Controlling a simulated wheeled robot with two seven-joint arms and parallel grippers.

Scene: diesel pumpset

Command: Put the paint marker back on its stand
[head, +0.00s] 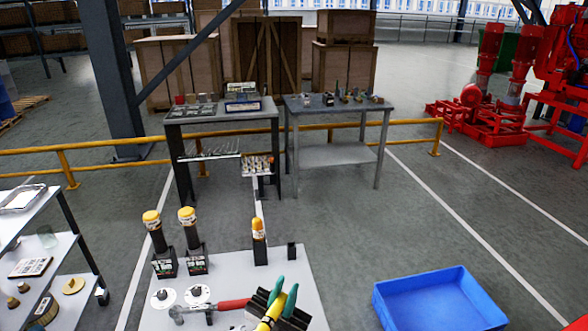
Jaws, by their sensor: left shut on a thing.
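At the bottom edge, my left gripper (284,312) appears as a dark shape, mostly cut off and hard to separate from the dark ribbed block and teal handles there. It looks shut on a tilted yellow, pen-like thing (270,314), which seems to be the paint marker. A small black stand (292,250) on the white table (232,275) has nothing on it. Left of it, an orange-yellow topped item (258,229) stands upright in another black holder (260,255). My right gripper is not in view.
Two yellow-capped black tools (153,230) (188,228) stand in holders at the table's left. Two white discs (163,298) (198,293) and a red-handled wrench (232,305) lie in front. A blue bin (438,302) is right of the table. A shelf (60,250) stands left.

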